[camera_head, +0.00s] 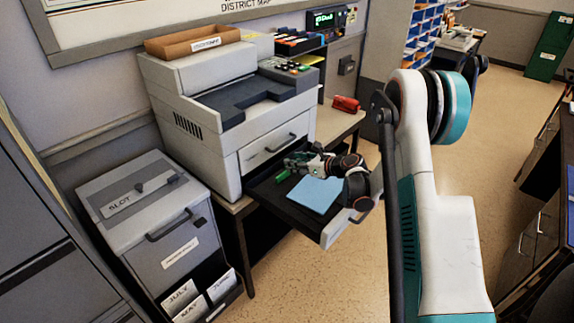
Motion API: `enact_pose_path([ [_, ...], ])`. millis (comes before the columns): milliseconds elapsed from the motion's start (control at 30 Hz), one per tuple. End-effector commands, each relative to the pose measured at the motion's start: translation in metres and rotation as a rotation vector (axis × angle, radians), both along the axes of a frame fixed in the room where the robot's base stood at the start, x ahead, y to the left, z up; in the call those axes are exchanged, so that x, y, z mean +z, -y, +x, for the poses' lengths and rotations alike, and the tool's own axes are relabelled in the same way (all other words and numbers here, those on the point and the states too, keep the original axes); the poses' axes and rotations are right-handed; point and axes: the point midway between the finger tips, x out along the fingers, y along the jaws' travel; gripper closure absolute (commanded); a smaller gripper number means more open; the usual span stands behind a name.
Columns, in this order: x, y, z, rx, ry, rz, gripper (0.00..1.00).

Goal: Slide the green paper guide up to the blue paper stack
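The blue paper stack (315,195) lies in the pulled-out paper tray (336,230) of the printer. The green paper guide (282,176) is a small piece in the tray, to the left of the stack, with dark tray floor showing between them. My gripper (297,163) reaches in from the right over the back of the stack, its fingers close to the green guide. The fingers are small and dark here, so I cannot tell whether they touch the guide or how far apart they are. My wrist partly covers the tray's right side.
The grey printer (225,120) stands on a table (338,130), with a red object (346,104) on it. A grey slot box (150,215) stands to the left, with paper holders below. Open floor (275,285) lies in front of the tray. A dark cabinet (535,235) is at right.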

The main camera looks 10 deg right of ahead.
Motion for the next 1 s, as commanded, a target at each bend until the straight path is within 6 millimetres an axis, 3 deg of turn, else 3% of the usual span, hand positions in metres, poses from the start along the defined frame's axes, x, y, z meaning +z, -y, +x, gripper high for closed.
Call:
enact_pose_path([
  [300, -0.018, -0.024, 0.033, 0.000, 0.000, 0.000, 0.63],
  [700, -0.019, -0.027, 0.038, -0.001, 0.000, 0.001, 0.63],
  [867, -0.019, -0.027, 0.038, -0.001, 0.000, 0.000, 0.97],
  [1000, -0.019, -0.027, 0.038, -0.001, 0.000, 0.000, 1.00],
])
